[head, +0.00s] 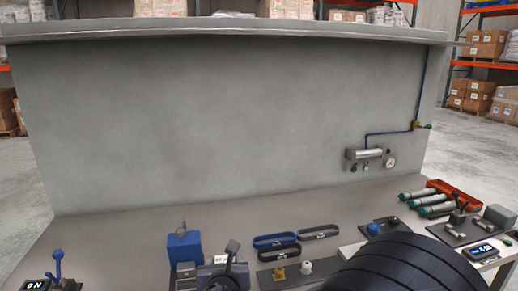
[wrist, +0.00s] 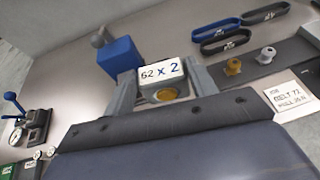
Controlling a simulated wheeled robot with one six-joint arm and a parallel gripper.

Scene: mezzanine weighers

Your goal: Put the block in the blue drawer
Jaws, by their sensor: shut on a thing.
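In the wrist view my gripper (wrist: 165,92) has its two grey fingers on either side of a small block (wrist: 161,74). The block has a white face marked "62 x 2", and a round brass-coloured part shows just below it. The fingers are shut on it. A blue box (wrist: 122,60) with a grey knob stands just beyond my gripper, at its upper left; it also shows in the head view (head: 184,247). I cannot tell whether this box is the blue drawer; no open drawer shows. In the head view the gripper area is crowded and the block is hard to make out.
Blue, black and grey loops (head: 282,240) lie right of the blue box. Brass and white knobbed parts (head: 279,273) sit on a dark plate before them. A blue-handled lever (head: 57,262) stands at the left. A grey panel (head: 230,120) closes the back; bare bench lies before it.

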